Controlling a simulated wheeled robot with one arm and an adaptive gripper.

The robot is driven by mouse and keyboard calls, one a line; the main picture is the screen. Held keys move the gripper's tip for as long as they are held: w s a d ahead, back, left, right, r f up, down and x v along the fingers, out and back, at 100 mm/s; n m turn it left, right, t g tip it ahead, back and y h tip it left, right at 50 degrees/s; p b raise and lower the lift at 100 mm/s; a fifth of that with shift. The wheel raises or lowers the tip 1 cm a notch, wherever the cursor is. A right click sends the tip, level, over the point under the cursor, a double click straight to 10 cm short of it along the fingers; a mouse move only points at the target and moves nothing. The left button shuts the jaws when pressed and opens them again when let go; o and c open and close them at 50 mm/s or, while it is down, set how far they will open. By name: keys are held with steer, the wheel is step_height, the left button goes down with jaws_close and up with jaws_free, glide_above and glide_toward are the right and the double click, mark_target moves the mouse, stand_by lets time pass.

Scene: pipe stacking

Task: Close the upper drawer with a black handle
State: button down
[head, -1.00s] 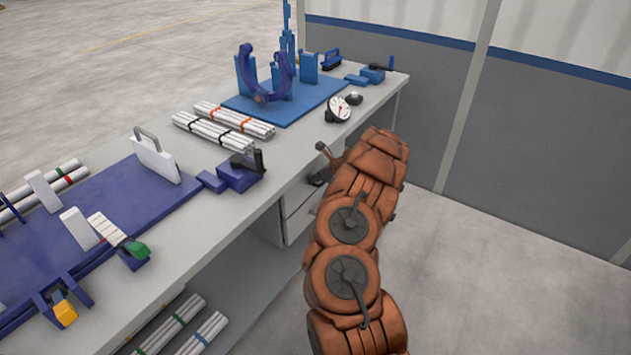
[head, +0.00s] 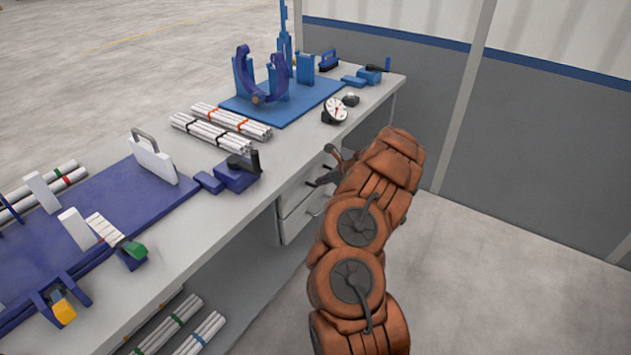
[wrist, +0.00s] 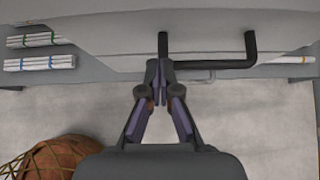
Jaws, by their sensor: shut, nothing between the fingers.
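The upper drawer (head: 294,194) is under the bench top, its front partly hidden by my arm. From the head view I cannot tell how far it stands out. Its black handle (wrist: 215,65) shows in the wrist view as a bar on two posts. My gripper (wrist: 160,76) is shut and empty, with its fingertips at the left end of this handle. I cannot tell whether they touch it. In the head view my gripper (head: 322,181) is a small dark shape in front of the drawers, partly hidden by my arm.
A lower drawer (head: 297,226) with a lighter handle lies below. The bench top (head: 285,165) above carries pipe bundles (head: 220,130), a dial gauge (head: 335,110) and blue fixtures. More pipes (head: 172,325) lie on the shelf below. The floor to the right (head: 490,270) is clear.

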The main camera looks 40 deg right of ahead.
steer(key=v, duration=0.8)
steer(key=shift+s+d, duration=0.25)
steer(key=shift+s, duration=0.05)
steer(key=shift+a, duration=0.1)
steer(key=w+a+r+n+g+y, duration=0.15)
steer(key=a+r+n, duration=0.5)
steer(key=a, duration=0.65)
steer(key=a+r+n+g+y, duration=0.25)
steer(key=a+r+n, duration=0.4)
steer(key=a, duration=0.75)
steer(key=s+a+r+n+g+p, duration=0.1)
steer(key=s+a+r+n, duration=0.35)
steer(key=a, duration=0.55)
steer(key=s+a+r+n+g+h+p, duration=0.1)
steer(key=s+a+n+g, duration=0.2)
steer(key=s, duration=0.5)
steer(key=s+a+r+n+h, duration=0.2)
steer(key=s+a+n, duration=0.15)
steer(key=s, duration=0.45)
steer(key=s+a+r+n+g+h+p, duration=0.1)
steer(key=s+a+n+g, duration=0.2)
steer(key=s, duration=0.5)
steer(key=s+d+n+h, duration=0.2)
steer(key=s+d+n, duration=0.2)
steer(key=s, duration=0.7)
steer(key=shift+f+n+h+p, duration=0.4)
steer(key=shift+f+n+p, duration=0.05)
steer(key=shift+n, duration=0.35)
